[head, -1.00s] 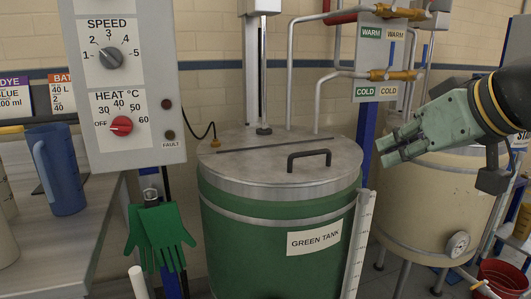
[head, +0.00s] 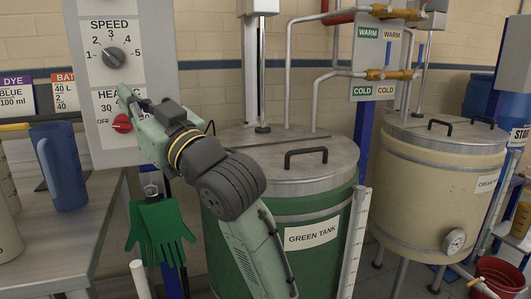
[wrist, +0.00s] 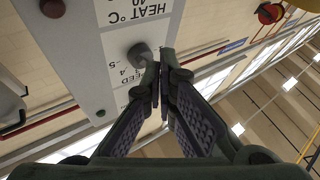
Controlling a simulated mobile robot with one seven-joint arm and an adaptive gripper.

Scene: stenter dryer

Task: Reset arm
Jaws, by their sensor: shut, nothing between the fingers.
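My gripper (head: 124,94) is in front of the control panel (head: 152,50), at the height between the speed knob and the heat knob. Its fingers are shut and empty. In the wrist view the closed fingertips (wrist: 161,62) show just beside the dark speed knob (wrist: 138,54), with the panel lettering upside down. I cannot tell whether they touch it. The speed knob also shows in the head view (head: 114,57). The red heat knob (head: 122,122) is partly exposed beside my gripper, which covers most of the heat scale.
A green tank (head: 310,264) with a lidded top stands behind my arm. A cream tank (head: 436,195) is at the right. Green gloves (head: 162,226) hang below the panel. A blue jug (head: 62,170) stands on the bench at the left.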

